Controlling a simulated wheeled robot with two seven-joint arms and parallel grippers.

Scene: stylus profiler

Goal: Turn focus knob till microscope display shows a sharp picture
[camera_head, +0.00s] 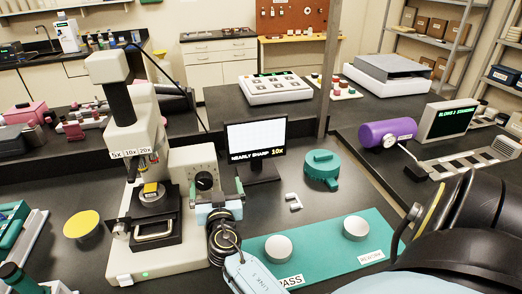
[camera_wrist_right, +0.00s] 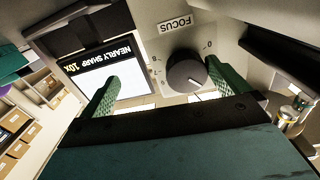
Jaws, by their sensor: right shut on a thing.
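The white microscope (camera_head: 195,165) stands on the dark bench, with a yellow-topped sample (camera_head: 151,189) on its stage. Its black focus knob (camera_head: 204,181) is on the front of the body; in the right wrist view the knob (camera_wrist_right: 185,72) sits under a FOCUS label, with a pale pointer line on its face and a numbered scale around it. My right gripper (camera_head: 221,187) is at the knob, its green fingers on either side, shut on it. The display (camera_head: 256,138) reads "NEARLY SHARP 10x" under a mostly white picture.
A teal mat (camera_head: 320,245) with two pale round pieces lies right of my right arm. A teal round device (camera_head: 321,167) and a small metal clip (camera_head: 293,201) are behind it. A yellow disc (camera_head: 81,224) lies left of the microscope.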

